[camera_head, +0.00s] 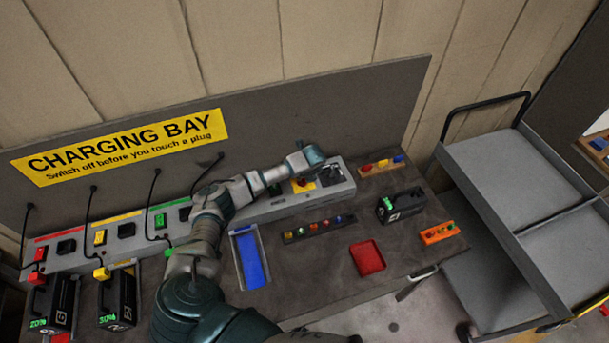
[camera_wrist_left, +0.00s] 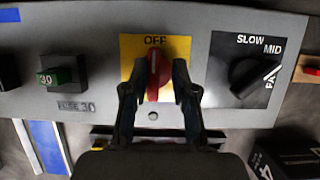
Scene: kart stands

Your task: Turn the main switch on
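The main switch is a red knob (camera_wrist_left: 154,76) on a yellow plate (camera_wrist_left: 128,62) marked OFF at its top. The knob's handle stands upright, toward OFF. In the head view the switch (camera_head: 301,184) sits on the grey panel's right part. My left gripper (camera_wrist_left: 160,88) reaches over the panel, one finger on each side of the knob. The fingers are apart, with narrow gaps to the knob; contact is not clear. In the head view my left arm covers the panel's middle, and its fingers are hard to make out. My right gripper is not in view.
A black speed dial (camera_wrist_left: 254,78) is right of the switch; a green fuse (camera_wrist_left: 56,76) is left. Batteries (camera_head: 117,295) with cabled plugs stand at left. A blue tray (camera_head: 250,259), red tray (camera_head: 367,258) and black battery (camera_head: 400,204) lie on the bench. A grey cart (camera_head: 500,172) stands right.

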